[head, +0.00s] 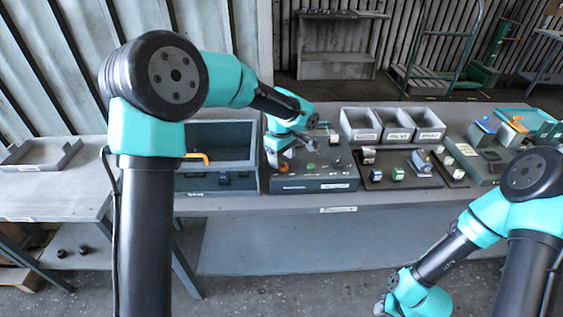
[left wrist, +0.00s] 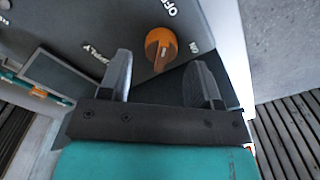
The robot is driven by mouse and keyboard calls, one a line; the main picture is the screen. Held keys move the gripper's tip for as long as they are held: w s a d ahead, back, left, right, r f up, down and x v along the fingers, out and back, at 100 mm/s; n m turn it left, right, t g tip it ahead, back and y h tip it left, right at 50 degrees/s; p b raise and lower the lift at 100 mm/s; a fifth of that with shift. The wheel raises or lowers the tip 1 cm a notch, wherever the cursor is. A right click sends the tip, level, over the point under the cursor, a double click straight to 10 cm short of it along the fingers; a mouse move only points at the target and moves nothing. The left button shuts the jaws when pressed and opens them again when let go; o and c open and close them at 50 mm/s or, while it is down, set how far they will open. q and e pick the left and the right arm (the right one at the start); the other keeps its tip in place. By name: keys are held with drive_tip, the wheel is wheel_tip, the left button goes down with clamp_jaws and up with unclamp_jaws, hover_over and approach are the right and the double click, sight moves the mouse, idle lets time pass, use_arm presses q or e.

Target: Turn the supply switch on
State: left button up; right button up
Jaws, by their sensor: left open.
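The supply switch is an orange rotary knob (left wrist: 160,44) on a dark grey panel (left wrist: 105,25), with OFF, ON and SUPPLY lettering around it. In the head view the knob (head: 283,168) is at the left end of the control box (head: 315,185). My left gripper (left wrist: 161,62) is open, its two fingers on either side of the knob in the left wrist view. I cannot tell whether they touch it, and the knob's exact setting is unclear. My right gripper (head: 381,307) is low at the front, mostly hidden by its own arm, away from the box.
A grey open-fronted case (head: 218,180) with an orange handle stands left of the control box. Three grey bins (head: 397,125) and a dark tray (head: 400,180) of small parts are to the right. The table's front strip (head: 400,199) is clear.

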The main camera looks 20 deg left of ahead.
use_arm(q)
drive_tip(key=shift+f, duration=1.15)
drive_tip(key=c, duration=0.9)
